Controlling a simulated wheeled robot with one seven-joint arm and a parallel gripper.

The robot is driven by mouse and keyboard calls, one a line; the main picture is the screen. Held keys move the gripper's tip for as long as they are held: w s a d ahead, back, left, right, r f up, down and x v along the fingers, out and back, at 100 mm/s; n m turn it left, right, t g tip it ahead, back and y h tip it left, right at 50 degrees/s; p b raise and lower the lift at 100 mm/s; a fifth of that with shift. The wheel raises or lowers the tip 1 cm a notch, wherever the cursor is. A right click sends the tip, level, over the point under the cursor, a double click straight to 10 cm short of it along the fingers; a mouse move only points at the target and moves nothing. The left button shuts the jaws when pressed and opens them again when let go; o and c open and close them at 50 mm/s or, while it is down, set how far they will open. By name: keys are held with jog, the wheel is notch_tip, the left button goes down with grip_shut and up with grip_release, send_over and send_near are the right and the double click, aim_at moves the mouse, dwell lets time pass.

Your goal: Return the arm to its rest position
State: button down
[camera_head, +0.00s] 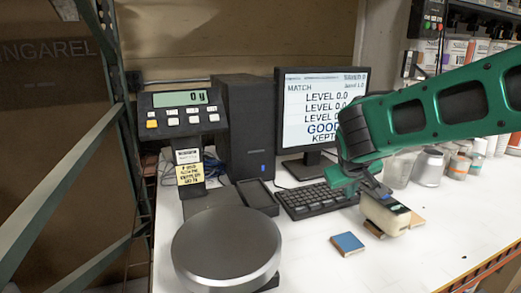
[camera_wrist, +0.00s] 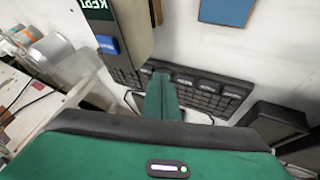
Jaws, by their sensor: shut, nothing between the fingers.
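My green arm reaches in from the right in the head view, and my gripper (camera_head: 372,187) is low over the table beside the keyboard. The wrist view shows my gripper (camera_wrist: 161,82) with its fingers together and nothing between them. A cream handheld device (camera_head: 385,214) is just below and beside the fingers in the head view. In the wrist view the device (camera_wrist: 122,28) shows a blue button and a small screen reading KEPT. Whether my gripper touches it I cannot tell.
A keyboard (camera_head: 314,199) and monitor (camera_head: 322,108) are behind my gripper. A scale (camera_head: 227,247) is at left. A blue tile (camera_head: 347,243) lies in front. Cans and jars, including a metal can (camera_head: 428,168), stand at right. The white table's front right is clear.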

jog(key=shift+m+g+y, duration=0.6)
jog(key=shift+y, duration=0.3)
jog(key=s+d, duration=0.1)
jog(key=s, duration=0.2)
jog(key=s+d+f, duration=0.1)
jog(key=s, duration=0.2)
jog(key=s+d+f, duration=0.1)
jog(key=s, duration=0.2)
jog(key=shift+m+g+y, duration=0.4)
jog(key=shift+g+y, duration=0.1)
jog(key=shift+y, duration=0.3)
jog(key=s, duration=0.2)
jog(key=s+f, duration=0.1)
jog(key=s, duration=0.4)
jog(key=shift+s+a+f, duration=0.1)
jog(key=shift+s+f, duration=0.25)
jog(key=s+d+f+m+g, duration=0.1)
jog(key=s+d+m+g, duration=0.1)
jog(key=s+d, duration=0.3)
jog(key=s+d+f+m+g, duration=0.1)
jog(key=s+d+m, duration=0.3)
jog(key=s, duration=0.7)
jog(key=shift+s+d+g, duration=0.35)
jog(key=shift+d+g, duration=0.45)
jog(key=shift+d, duration=0.15)
jog(key=shift+w+f, duration=0.2)
jog(key=shift+w, duration=0.45)
